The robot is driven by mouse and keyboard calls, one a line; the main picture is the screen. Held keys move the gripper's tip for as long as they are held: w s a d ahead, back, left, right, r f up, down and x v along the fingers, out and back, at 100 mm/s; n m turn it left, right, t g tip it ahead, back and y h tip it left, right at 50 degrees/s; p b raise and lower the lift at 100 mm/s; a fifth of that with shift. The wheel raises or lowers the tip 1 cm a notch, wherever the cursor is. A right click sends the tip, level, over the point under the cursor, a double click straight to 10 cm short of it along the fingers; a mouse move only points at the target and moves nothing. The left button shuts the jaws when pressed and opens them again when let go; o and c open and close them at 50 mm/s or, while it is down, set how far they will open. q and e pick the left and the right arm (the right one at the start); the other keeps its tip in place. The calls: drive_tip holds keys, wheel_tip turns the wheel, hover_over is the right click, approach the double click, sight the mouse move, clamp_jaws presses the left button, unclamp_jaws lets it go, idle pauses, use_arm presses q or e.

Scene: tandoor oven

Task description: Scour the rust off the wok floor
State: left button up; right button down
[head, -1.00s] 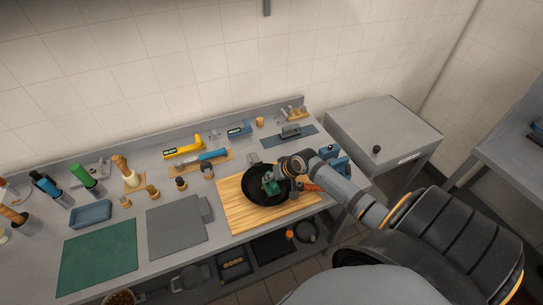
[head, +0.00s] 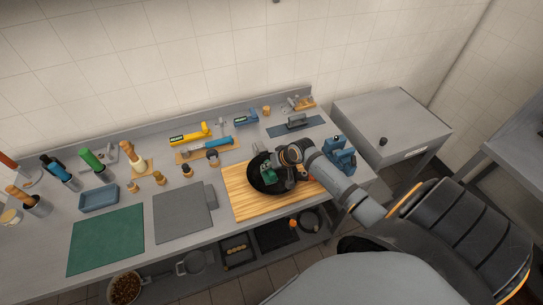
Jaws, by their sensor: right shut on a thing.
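The black wok (head: 256,183) sits on a wooden board (head: 240,203) toward the right part of the counter. My right gripper (head: 286,172) reaches in from the right and is low over the wok. It is shut on a small green scouring pad (head: 296,175), which shows only partly beside the dark fingers. The gripper and wrist cover much of the wok's inside. I cannot make out rust on its floor, nor tell whether the pad touches it. My left gripper is not in view.
A grey mat (head: 183,214) and a green mat (head: 105,240) lie left of the board. A blue object (head: 341,155) stands close to my right arm.

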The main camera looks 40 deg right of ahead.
drive_tip(key=shift+a, duration=0.15)
drive_tip(key=shift+w+r, duration=0.1)
drive_tip(key=shift+r, duration=0.2)
drive_tip(key=r, duration=0.2)
drive_tip(key=r+p, duration=0.1)
drive_tip(key=shift+d+r, duration=0.1)
drive_tip(key=shift+d, duration=0.15)
drive_tip(key=shift+r, duration=0.55)
drive_tip(key=shift+f, duration=0.1)
